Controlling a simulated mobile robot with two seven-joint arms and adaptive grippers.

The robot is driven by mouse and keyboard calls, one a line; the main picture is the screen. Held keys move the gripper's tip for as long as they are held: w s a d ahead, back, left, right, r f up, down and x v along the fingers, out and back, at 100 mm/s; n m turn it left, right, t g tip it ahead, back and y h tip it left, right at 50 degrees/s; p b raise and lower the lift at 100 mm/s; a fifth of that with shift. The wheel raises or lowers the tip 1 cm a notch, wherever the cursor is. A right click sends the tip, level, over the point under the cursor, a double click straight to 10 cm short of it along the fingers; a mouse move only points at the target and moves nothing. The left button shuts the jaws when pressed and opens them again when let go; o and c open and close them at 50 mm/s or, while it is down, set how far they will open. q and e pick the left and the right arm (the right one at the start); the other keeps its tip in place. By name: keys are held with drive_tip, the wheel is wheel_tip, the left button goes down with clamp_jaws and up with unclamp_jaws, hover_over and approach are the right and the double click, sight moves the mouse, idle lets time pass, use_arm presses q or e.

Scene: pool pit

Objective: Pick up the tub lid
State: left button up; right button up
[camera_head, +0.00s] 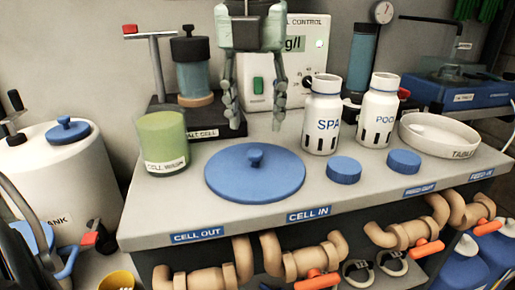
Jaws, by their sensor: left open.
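A large round blue lid (228,183) with a small knob at its centre lies flat on the grey bench top, near the front edge; it looks like the tub lid. My left gripper (257,122) hangs above and behind the lid in the picture, fingers pointing down and apart, with nothing between them. It does not appear to touch the lid. An open white tub (440,142) with a partly readable label stands at the right end of the bench. My right gripper does not show.
A green cup (163,142) stands left of the lid. White bottles marked SPA (321,115) and POOL (377,113) stand to its right, with small blue caps (344,170) (404,162) before them. A control box (307,50) stands behind. Pipes (300,257) run below the front edge.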

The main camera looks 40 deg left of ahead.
sight(255, 152)
use_arm(q)
drive_tip(key=shift+w+a+f, duration=0.1)
drive_tip(key=shift+w+a, duration=0.05)
drive_tip(key=shift+w, duration=0.05)
drive_tip(key=shift+f, duration=0.35)
drive_tip(key=f, duration=0.6)
drive_tip(key=shift+w+a+f+p, duration=0.15)
drive_tip(key=shift+w+a+p, duration=0.1)
drive_tip(key=shift+a+p, duration=0.1)
drive_tip(key=shift+f, duration=0.25)
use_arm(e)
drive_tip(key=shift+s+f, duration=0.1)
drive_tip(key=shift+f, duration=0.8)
use_arm(q)
drive_tip(key=shift+c, duration=0.5)
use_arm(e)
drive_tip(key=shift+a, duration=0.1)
use_arm(q)
drive_tip(key=shift+w, duration=0.1)
clamp_jaws()
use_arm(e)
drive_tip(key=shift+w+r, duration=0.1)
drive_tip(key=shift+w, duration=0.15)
